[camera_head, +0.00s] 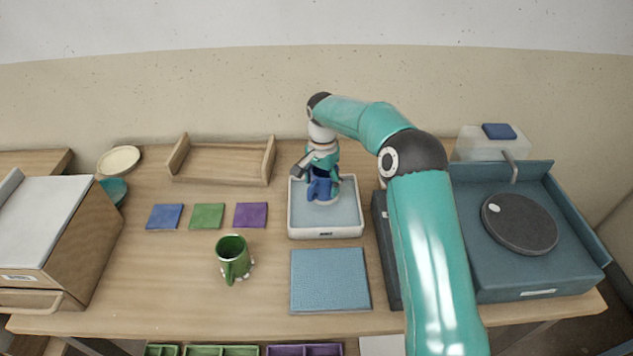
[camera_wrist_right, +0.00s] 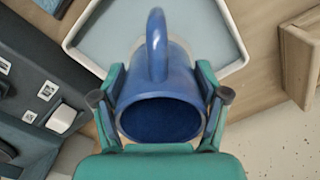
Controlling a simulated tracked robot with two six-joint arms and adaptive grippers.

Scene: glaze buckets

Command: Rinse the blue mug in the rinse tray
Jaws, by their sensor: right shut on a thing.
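The blue mug (camera_head: 320,189) is over the white rinse tray (camera_head: 300,233) with its light blue-grey inside, towards the tray's back. My right gripper (camera_head: 322,172) comes down from above and is shut on the mug. In the right wrist view the mug (camera_wrist_right: 158,85) sits between both fingers of the gripper (camera_wrist_right: 160,98). Its open mouth faces the camera and its handle points to the top. The tray's rim (camera_wrist_right: 237,66) shows behind it. Whether the mug touches the tray's bottom cannot be told. My left gripper is not in view.
A green mug (camera_head: 233,258) stands left of the blue textured mat (camera_head: 330,280). Blue, green and purple squares (camera_head: 207,216) lie behind it. A wooden tray (camera_head: 222,164) is at the back. A dark blue unit with a round disc (camera_head: 519,223) stands right.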

